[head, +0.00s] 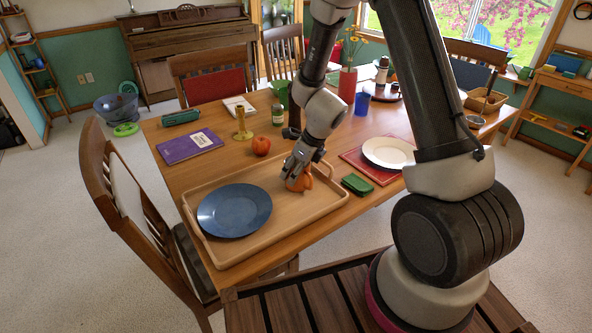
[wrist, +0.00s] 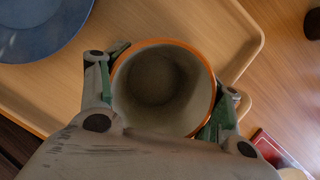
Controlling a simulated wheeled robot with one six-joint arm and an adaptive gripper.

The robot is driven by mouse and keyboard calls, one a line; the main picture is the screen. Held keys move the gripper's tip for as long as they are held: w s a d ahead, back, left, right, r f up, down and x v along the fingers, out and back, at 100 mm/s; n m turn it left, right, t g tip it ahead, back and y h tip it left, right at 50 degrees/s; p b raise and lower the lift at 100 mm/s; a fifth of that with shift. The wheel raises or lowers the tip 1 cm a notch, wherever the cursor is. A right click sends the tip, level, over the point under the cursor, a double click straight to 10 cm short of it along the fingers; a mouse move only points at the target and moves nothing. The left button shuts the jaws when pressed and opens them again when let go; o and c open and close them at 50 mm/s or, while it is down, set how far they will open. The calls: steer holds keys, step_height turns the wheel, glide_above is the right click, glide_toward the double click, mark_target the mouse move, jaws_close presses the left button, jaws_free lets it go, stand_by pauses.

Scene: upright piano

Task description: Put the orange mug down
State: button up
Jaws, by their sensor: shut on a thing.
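The orange mug (head: 299,183) is upright at the right part of the wooden tray (head: 325,200), and my gripper (head: 299,172) is shut around it from above. In the wrist view the mug (wrist: 163,88) shows its orange rim and empty pale inside, with a finger of my gripper (wrist: 162,95) on each side. The mug is over the tray's bare floor. I cannot tell whether its base touches the tray.
A blue plate (head: 234,210) lies on the tray's left part. A green box (head: 357,184) and a white plate (head: 388,152) on a red mat are to the right. A tomato (head: 261,145), a yellow candlestick (head: 242,124) and a purple book (head: 190,146) are behind the tray.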

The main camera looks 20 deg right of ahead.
steer(key=o, duration=1.6)
steer(key=s+d+r+n, duration=0.2)
steer(key=s+r+n, duration=0.1)
steer(key=r, duration=0.6)
steer(key=s+d+r+n, duration=0.3)
steer(key=s+r, duration=0.1)
steer(key=r, duration=0.5)
steer(key=s+d+r+n+h, duration=0.1)
steer(key=s+d+r+n, duration=0.2)
steer(key=s+n, duration=0.3)
steer(key=s+d+r+n+h, duration=0.1)
steer(key=s+d+r+n, duration=0.2)
steer(key=s+r+n, duration=0.2)
steer(key=s+d+r+n+h, duration=0.1)
steer(key=s+d+r+n, duration=0.2)
steer(key=s+n, duration=0.6)
steer(key=shift+d+r+n+t, duration=0.3)
steer(key=shift+r+n+t, duration=0.1)
steer(key=shift+r+n, duration=0.4)
steer(key=shift+f, duration=0.1)
